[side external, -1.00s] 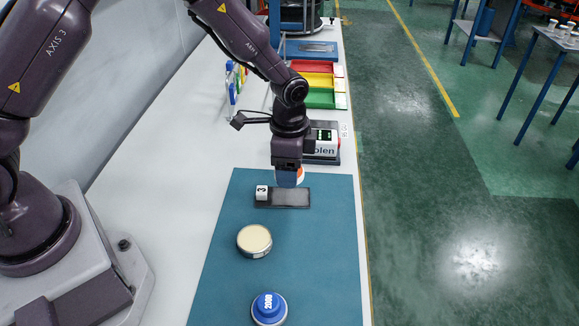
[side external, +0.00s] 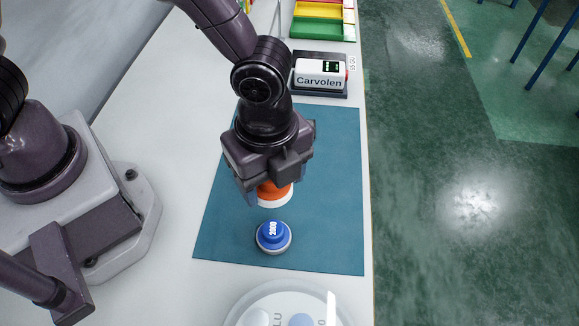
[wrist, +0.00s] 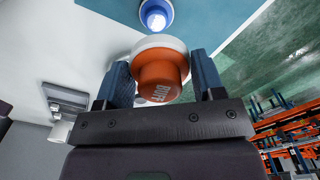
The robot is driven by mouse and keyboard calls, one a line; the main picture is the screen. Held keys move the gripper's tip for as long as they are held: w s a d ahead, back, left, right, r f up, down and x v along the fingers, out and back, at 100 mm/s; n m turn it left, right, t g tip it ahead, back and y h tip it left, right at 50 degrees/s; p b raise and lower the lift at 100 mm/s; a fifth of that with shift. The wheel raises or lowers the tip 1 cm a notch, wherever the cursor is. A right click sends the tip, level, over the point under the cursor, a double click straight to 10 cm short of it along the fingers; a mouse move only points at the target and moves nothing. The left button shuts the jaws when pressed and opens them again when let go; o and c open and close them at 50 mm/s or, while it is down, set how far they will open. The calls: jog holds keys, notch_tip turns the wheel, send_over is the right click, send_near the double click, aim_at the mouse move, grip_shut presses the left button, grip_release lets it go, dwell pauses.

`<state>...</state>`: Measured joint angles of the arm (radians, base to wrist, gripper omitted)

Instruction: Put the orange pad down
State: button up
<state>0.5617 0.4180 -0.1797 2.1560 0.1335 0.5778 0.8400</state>
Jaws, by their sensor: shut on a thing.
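The orange pad (side external: 273,191), an orange knob on a white disc, is between the fingers of my gripper (side external: 276,186). The pad is over the teal mat (side external: 335,225), just behind the blue pad (side external: 273,235) marked 2000. I cannot tell whether its white disc touches the mat. The blue pad also shows at the top of the wrist view (wrist: 156,16).
A white round-topped device (side external: 285,308) is at the near edge of the side view. A white Carvolen box (side external: 320,77) and coloured trays (side external: 318,22) stand beyond the mat. The mat's right part is clear. My arm hides much of the mat's middle.

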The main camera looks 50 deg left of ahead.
jog(key=s+m, duration=0.2)
jog(key=s, duration=0.1)
send_over(338, 246)
jog(key=f, duration=0.9)
jog(key=shift+s+a+f, duration=0.25)
jog(key=shift+a+f, duration=0.05)
jog(key=shift+f, duration=0.1)
jog(key=shift+w+d+f, duration=0.1)
jog(key=shift+f, duration=0.1)
jog(key=shift+w+d+f, duration=0.1)
jog(key=shift+f, duration=0.8)
jog(key=shift+w+d+f, duration=0.1)
jog(key=shift+f, duration=0.8)
jog(key=shift+f, duration=0.1)
jog(key=o, duration=0.9)
jog(key=shift+c, duration=0.2)
